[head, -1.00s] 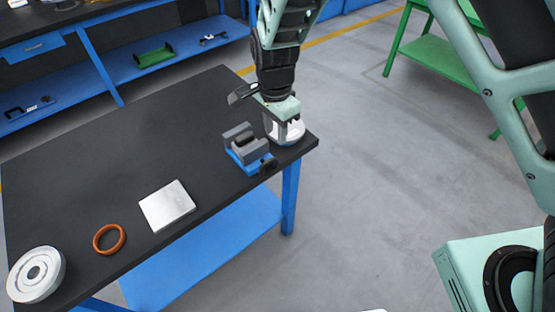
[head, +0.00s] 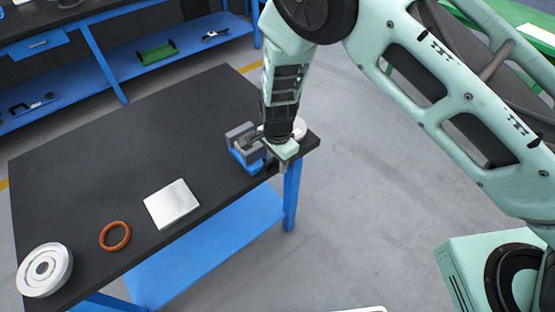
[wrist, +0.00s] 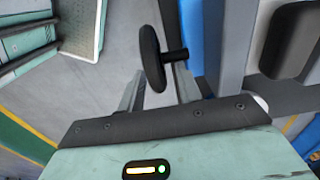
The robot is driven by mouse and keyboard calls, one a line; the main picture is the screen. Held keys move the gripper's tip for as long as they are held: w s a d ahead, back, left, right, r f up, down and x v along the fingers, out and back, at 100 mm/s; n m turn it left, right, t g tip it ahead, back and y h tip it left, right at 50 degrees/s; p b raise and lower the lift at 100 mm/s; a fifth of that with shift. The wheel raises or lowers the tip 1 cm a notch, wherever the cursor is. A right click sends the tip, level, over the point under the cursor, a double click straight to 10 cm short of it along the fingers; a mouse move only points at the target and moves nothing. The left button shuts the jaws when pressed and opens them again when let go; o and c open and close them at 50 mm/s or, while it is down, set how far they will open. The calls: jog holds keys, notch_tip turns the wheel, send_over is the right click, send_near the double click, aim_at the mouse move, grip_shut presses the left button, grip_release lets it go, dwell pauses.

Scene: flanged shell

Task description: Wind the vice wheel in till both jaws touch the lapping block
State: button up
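The vice (head: 240,148), with grey jaws on a blue base, stands near the right end of the black table, partly hidden by my arm. Its black wheel (wrist: 150,58) shows edge-on in the wrist view, on a short shaft pointing right toward the vice. My gripper (wrist: 158,75) is open, its two fingers apart, with the wheel in line with the gap between them; I cannot tell whether they touch it. In the head view my gripper (head: 283,165) is at the vice's right front side. A dark block (wrist: 292,38) shows beside grey vice surfaces; I cannot tell whether it is the lapping block.
A white rounded object (head: 300,128) stands behind my gripper at the table corner. A pale square plate (head: 171,204), an orange ring (head: 115,236) and a white flanged disc (head: 44,270) lie along the table's front. The table's middle (head: 110,160) is clear.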

grip_shut()
jog(key=shift+a+r, duration=0.1)
